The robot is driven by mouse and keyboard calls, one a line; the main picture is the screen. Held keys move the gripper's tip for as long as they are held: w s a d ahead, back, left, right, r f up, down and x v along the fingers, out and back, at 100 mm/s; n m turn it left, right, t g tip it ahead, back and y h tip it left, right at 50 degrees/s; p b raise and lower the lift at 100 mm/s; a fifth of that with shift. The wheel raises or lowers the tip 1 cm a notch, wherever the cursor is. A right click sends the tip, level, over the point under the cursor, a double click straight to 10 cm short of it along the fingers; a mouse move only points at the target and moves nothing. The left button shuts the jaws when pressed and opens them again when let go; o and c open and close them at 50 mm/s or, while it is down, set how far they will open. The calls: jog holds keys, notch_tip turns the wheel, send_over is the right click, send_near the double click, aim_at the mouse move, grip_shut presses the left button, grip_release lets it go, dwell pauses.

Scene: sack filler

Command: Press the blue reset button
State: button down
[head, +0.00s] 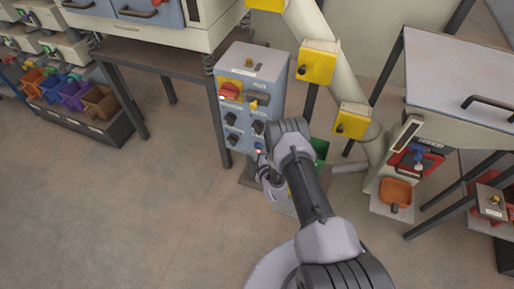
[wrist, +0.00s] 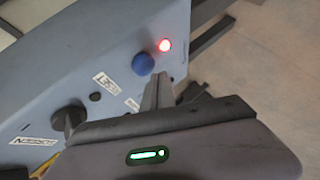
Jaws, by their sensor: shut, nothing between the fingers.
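The blue button (wrist: 143,63) is a round knob on the grey-blue face of the control box (head: 240,108). In the wrist view it lies just beyond my fingertips, a little to their left. I cannot tell whether the fingers touch it. My gripper (wrist: 160,82) is shut and empty, pointing at the panel close to the button. In the head view the blue button (head: 258,146) is a small spot low on the box face, partly beside my arm. A lit red lamp (wrist: 164,45) is right above and to the right of the button.
The panel also carries a red knob on a yellow plate (head: 230,91) and several black knobs, one of them (wrist: 69,117) near my gripper at left. A yellow box (head: 318,62) stands right of the control box. Open floor (head: 110,210) lies to the left.

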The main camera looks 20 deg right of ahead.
jog(key=shift+w, duration=0.15)
jog(key=shift+w+d, duration=0.25)
jog(key=shift+w+d, duration=0.2)
jog(key=shift+w, duration=0.05)
dwell(0.4)
jog(key=shift+s+a+p, duration=0.4)
jog(key=shift+s+a, duration=0.05)
jog(key=shift+s, duration=0.2)
jog(key=s+a+p, duration=0.2)
jog(key=s, duration=0.1)
jog(key=s+a+p, duration=0.1)
jog(key=shift+s+a, duration=0.25)
jog(key=shift+s, duration=0.15)
